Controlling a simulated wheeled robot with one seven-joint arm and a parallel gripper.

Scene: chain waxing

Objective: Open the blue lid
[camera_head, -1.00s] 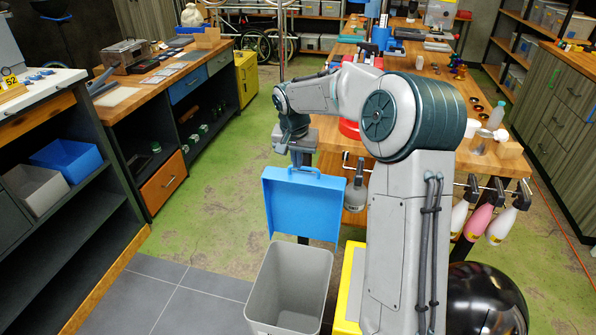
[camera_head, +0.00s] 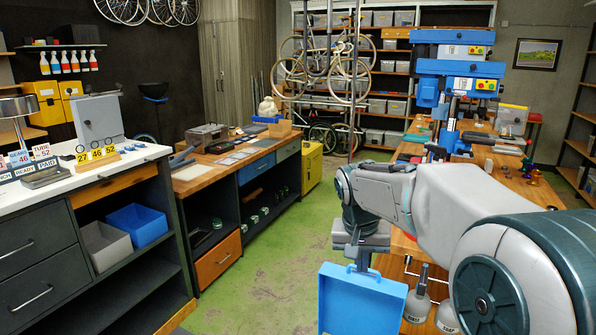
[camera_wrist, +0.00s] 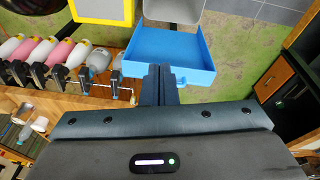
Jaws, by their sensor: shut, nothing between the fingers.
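The blue lid (camera_head: 362,303) stands steeply raised at the bottom of the head view, its inner side with a raised rim showing. It also shows in the wrist view (camera_wrist: 160,49), beside the grey bin (camera_wrist: 172,8), whose rim is partly cut off at the top. My gripper (camera_head: 362,266) is just above the lid's upper edge in the head view. In the wrist view its fingers (camera_wrist: 158,72) are together, with nothing between them, at the lid's near edge beside a small blue tab. I cannot tell whether they touch the lid.
A yellow bin (camera_wrist: 103,12) stands beside the grey bin. Several pink and white bottles (camera_wrist: 45,52) hang along the wooden workbench (camera_wrist: 100,115). A wooden counter with dark shelves (camera_head: 225,170) stands at left. Green floor (camera_head: 290,245) lies free between.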

